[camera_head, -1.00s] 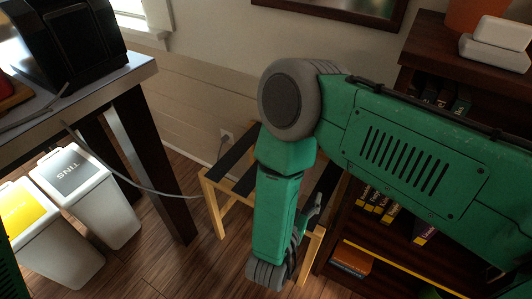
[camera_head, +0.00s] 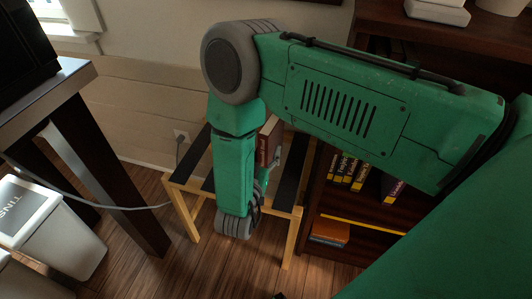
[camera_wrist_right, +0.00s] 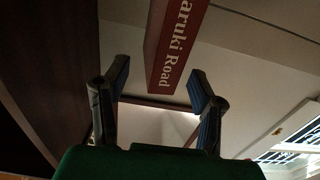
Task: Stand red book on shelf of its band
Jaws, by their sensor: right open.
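A red book (camera_head: 268,140) stands out beside my right forearm, over the black-slatted wooden stand; my arm hides part of it, and its support cannot be seen. In the right wrist view its red spine (camera_wrist_right: 179,45), with white lettering "aruki Road", lies ahead of the fingers. My right gripper (camera_head: 265,186) is below and close to the book, partly hidden by its own wrist. In the wrist view its two fingers (camera_wrist_right: 159,76) are apart with nothing gripped. The dark bookcase has a shelf with a yellow band (camera_head: 362,226) along its edge. My left gripper is not in view.
Books with yellow labels (camera_head: 350,168) stand on the shelf above the band; an orange-brown book (camera_head: 329,232) lies below. The wooden stand (camera_head: 284,211) is left of the bookcase. A table (camera_head: 55,95) and a white bin (camera_head: 55,225) are at left. My right arm covers much of the bookcase.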

